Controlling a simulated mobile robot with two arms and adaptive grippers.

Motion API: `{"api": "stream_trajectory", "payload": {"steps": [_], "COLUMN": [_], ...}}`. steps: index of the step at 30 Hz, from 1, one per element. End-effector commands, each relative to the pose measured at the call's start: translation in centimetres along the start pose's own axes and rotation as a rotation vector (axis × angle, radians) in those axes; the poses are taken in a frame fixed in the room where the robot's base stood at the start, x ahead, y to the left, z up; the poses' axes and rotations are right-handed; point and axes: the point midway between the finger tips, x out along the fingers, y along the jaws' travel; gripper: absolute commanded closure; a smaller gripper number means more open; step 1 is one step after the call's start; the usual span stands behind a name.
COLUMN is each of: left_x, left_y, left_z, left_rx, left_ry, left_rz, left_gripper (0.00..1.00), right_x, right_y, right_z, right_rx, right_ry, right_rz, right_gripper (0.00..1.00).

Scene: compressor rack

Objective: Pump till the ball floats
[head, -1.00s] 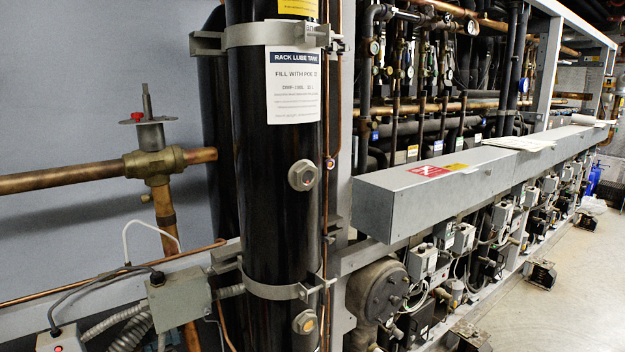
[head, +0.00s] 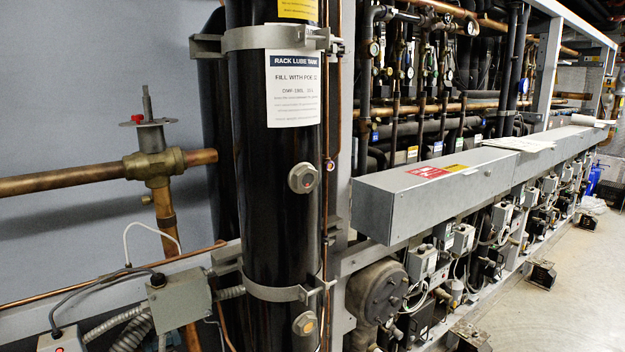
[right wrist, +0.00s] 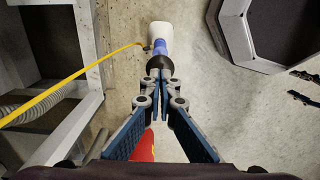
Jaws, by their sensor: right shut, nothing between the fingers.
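The black rack lube tank (head: 275,215) stands upright in the head view. I cannot tell for sure which spot is the ball. In the right wrist view my right gripper (right wrist: 160,78) is shut and empty, pointing at the floor. Just beyond its tips is a blue and white part (right wrist: 160,38) with a dark collar. A red body (right wrist: 143,147) shows partly behind the fingers. My left gripper is not in view.
A yellow hose (right wrist: 70,82) runs left from near the blue and white part. A grey frame (right wrist: 85,50) stands at left and a dark tray-like object (right wrist: 270,35) at upper right. In the head view a long grey box (head: 440,190) runs along the rack.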

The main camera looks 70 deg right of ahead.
Motion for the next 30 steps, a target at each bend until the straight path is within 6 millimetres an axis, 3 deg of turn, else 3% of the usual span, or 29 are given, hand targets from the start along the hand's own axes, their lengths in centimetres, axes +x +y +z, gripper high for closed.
{"api": "stream_trajectory", "payload": {"steps": [13,25,30], "left_x": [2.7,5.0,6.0], "left_y": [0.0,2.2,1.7], "left_z": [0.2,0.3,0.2], "left_rx": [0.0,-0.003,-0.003], "left_ry": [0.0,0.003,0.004], "left_rz": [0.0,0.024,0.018], "left_gripper": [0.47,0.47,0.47], "right_x": [4.1,7.6,9.1], "right_y": [-0.1,-0.1,-0.1], "right_z": [0.1,0.1,0.1], "right_rx": [0.0,0.0,0.001], "right_ry": [-0.001,-0.002,-0.002], "right_rz": [-0.001,-0.003,-0.003], "right_gripper": [1.0,1.0,1.0]}}
